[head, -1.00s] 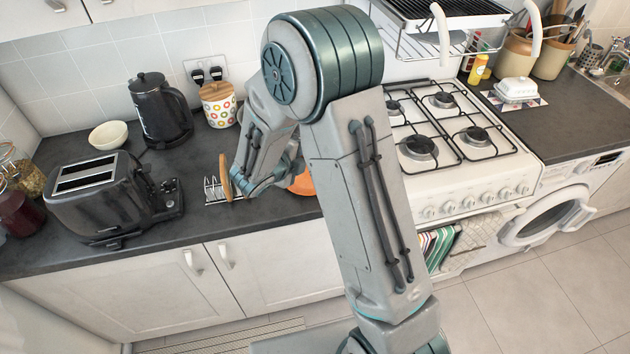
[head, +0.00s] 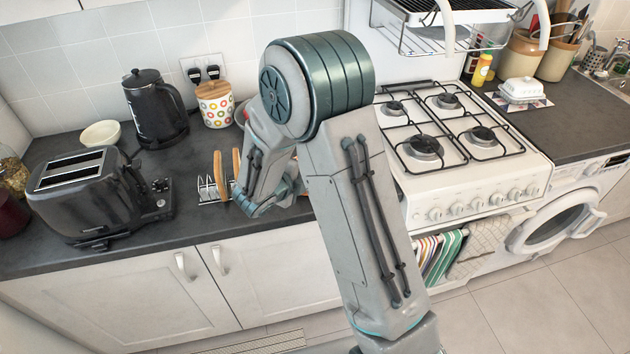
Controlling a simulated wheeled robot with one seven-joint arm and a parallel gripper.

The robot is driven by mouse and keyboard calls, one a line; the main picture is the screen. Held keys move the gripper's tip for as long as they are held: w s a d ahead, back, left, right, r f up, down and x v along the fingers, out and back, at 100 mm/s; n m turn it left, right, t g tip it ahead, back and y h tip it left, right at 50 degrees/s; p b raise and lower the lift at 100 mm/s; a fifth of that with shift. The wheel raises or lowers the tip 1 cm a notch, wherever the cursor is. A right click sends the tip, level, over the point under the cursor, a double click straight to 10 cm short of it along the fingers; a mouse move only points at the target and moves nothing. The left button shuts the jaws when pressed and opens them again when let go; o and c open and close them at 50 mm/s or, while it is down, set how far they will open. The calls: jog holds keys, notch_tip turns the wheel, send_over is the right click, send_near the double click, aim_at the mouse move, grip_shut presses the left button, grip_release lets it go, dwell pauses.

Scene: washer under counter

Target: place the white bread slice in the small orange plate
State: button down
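A metal toast rack (head: 207,190) stands on the dark counter, left of my arm. Two upright slices with brown crusts show at it: a left slice (head: 218,174) and a right slice (head: 236,162) close beside my wrist. I cannot tell which is the white bread, or whether the right slice stands in the rack or is held. My gripper (head: 262,206) is low over the counter, right of the rack; its fingertips are hidden by my arm.
A black toaster (head: 85,200) stands left of the rack. Behind are a cream bowl (head: 101,134), a black kettle (head: 155,110) and a dotted canister (head: 215,104). A gas stove (head: 455,160) is to the right. The counter's front edge is close to the rack.

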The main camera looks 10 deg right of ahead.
jog(key=c, duration=1.6)
grip_release()
jog(key=shift+c, duration=0.2)
jog(key=p+v, duration=0.4)
jog(key=v, duration=0.4)
notch_tip(320, 180, up, 7)
jog(key=s+a+p, duration=0.1)
jog(key=s+p, duration=0.1)
jog(key=p, duration=0.2)
jog(key=shift+a+r, duration=0.25)
jog(key=shift+a, duration=0.15)
